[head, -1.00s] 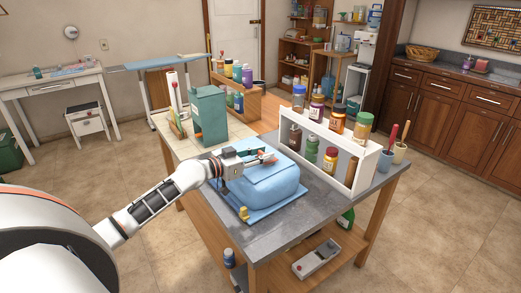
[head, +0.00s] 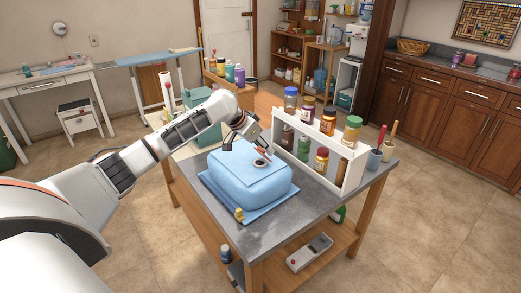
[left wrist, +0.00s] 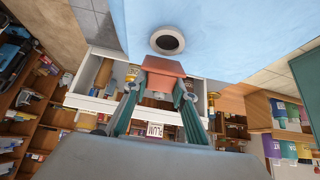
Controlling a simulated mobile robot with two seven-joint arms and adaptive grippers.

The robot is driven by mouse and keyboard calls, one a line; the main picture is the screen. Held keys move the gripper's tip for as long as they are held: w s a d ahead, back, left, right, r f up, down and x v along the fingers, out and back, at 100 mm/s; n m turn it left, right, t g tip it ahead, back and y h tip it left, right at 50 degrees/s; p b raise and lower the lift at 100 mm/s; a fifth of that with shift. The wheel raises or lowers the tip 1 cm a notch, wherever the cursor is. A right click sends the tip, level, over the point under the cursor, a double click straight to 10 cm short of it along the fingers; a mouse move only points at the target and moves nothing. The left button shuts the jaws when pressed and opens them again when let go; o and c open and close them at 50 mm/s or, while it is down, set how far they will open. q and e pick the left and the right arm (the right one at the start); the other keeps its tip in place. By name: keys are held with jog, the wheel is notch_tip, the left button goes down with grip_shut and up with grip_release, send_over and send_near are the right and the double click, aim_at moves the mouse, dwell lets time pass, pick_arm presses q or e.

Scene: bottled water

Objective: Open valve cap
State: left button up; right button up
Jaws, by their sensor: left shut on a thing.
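A light blue, rounded, box-like object (head: 245,182) lies on a blue mat on the grey-topped table. A dark round valve opening with a pale rim (head: 262,162) is on its top; the opening also shows in the left wrist view (left wrist: 167,40). My left gripper (head: 257,146) is just above the top, beside the opening. It is shut on a small red-orange valve cap (left wrist: 163,66), which sits close to the rim and looks off the opening. Whether the cap still joins the object is hidden. My right gripper is not in view.
A white rack (head: 352,175) with several jars stands close to the right of the blue object. A small yellow item (head: 239,214) sits at the mat's front corner. A green box (head: 193,97) is behind my left arm. The table's front right is clear.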

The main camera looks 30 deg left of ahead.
pick_arm(q)
jog(key=shift+w+d+g+y, duration=0.3)
jog(key=shift+w+g, duration=0.2)
jog(key=shift+g, duration=0.45)
jog(key=shift+w+d+g+y, duration=0.15)
jog(key=shift+w+g+y, duration=0.25)
jog(key=shift+g, duration=0.55)
jog(key=shift+w+d+f+g, duration=0.1)
jog(key=shift+w+g, duration=0.3)
jog(key=shift+g, duration=0.3)
jog(key=o, duration=1.1)
jog(key=r, duration=0.4)
jog(key=s+r, duration=0.1)
jog(key=r, duration=0.7)
jog(key=shift+s+a, duration=0.3)
jog(key=shift+s, duration=0.05)
jog(key=shift+f, duration=0.1)
